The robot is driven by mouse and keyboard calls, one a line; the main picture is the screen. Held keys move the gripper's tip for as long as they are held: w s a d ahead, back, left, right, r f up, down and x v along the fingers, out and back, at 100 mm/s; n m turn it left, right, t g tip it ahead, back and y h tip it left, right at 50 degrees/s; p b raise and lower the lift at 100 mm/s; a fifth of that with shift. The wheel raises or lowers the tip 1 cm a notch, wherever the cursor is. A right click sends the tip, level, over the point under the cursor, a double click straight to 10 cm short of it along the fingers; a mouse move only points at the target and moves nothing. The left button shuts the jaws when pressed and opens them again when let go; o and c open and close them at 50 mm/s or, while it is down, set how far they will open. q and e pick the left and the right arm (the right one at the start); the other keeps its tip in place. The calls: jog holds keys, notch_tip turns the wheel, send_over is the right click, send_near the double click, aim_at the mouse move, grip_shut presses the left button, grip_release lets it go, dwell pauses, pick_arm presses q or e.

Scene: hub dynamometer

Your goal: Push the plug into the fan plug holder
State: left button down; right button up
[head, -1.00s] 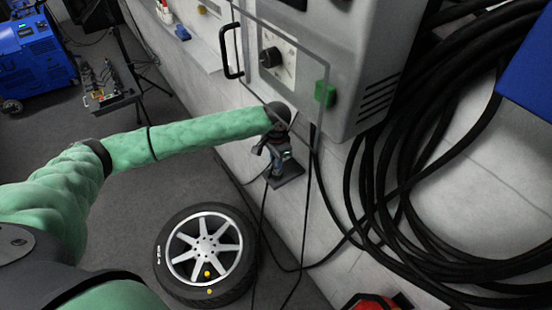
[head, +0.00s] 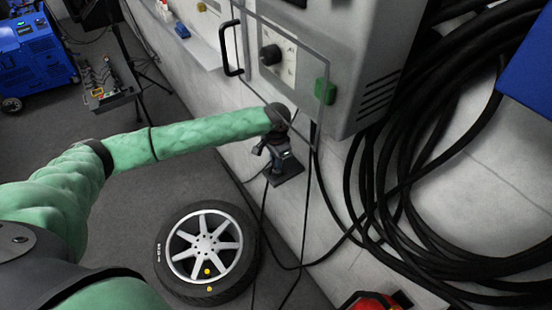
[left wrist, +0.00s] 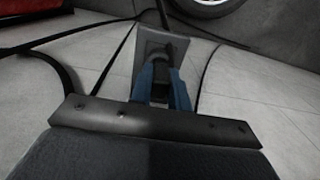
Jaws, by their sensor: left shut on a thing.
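My left gripper (head: 274,157) is at the wall below the grey cabinet. In the left wrist view its blue fingers (left wrist: 162,88) are shut on the dark plug (left wrist: 161,75), which they mostly hide. A dark flat plate, apparently the fan plug holder (head: 288,174), is against the wall right at the gripper. It shows as a grey plate (left wrist: 150,47) just beyond the fingertips in the left wrist view. The plug is at the plate, but I cannot tell how deep it sits. My right gripper is not in view.
The grey cabinet (head: 366,55) with a handle and dial hangs above the gripper. Thick black cables (head: 385,180) hang to its right. Thin cables run down by the plate. A wheel (head: 207,250) lies on the floor below. Open floor (head: 135,205) is to the left.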

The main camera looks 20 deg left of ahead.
pick_arm(q)
jog(key=c, duration=1.5)
grip_release()
jog(key=shift+o, duration=1.2)
jog(key=shift+r+b, duration=0.4)
jog(key=shift+r, duration=0.15)
notch_tip(320, 180, up, 6)
jog(key=shift+f+b, duration=0.2)
jog(key=shift+b, duration=0.95)
jog(key=shift+r, duration=0.55)
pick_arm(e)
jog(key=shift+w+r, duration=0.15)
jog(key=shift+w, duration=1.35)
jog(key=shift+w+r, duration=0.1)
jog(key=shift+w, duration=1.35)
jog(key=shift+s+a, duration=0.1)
